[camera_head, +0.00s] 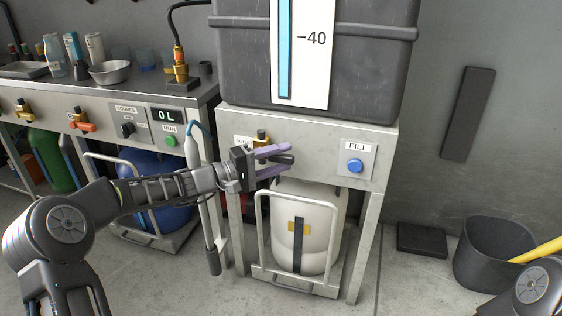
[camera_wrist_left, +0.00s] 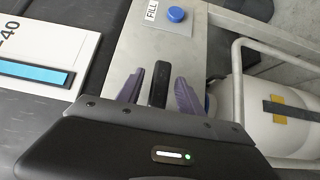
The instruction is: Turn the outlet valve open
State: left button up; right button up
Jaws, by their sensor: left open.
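The outlet valve shows as a brass fitting (camera_head: 262,136) on the front panel of the grey tank's stand, beside a partly hidden label. My left gripper (camera_head: 284,159) is in front of this panel with its two purple fingers apart. A black bar, seemingly the valve's handle (camera_wrist_left: 159,85), stands between the fingers in the left wrist view, with small gaps on both sides. I cannot tell how far the handle is turned, as the fingers and wrist hide part of the valve. My right gripper is out of view.
A blue FILL button (camera_head: 355,165) is right of the valve. A white tank (camera_head: 318,235) in a tubular frame stands below. A steel bench (camera_head: 190,105) with brass valves is at left. A dark bin (camera_head: 490,262) stands at right on the floor.

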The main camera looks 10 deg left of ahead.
pick_arm(q)
jog(key=shift+w+d, duration=0.1)
jog(key=shift+c, duration=0.4)
grip_shut()
dwell(1.0)
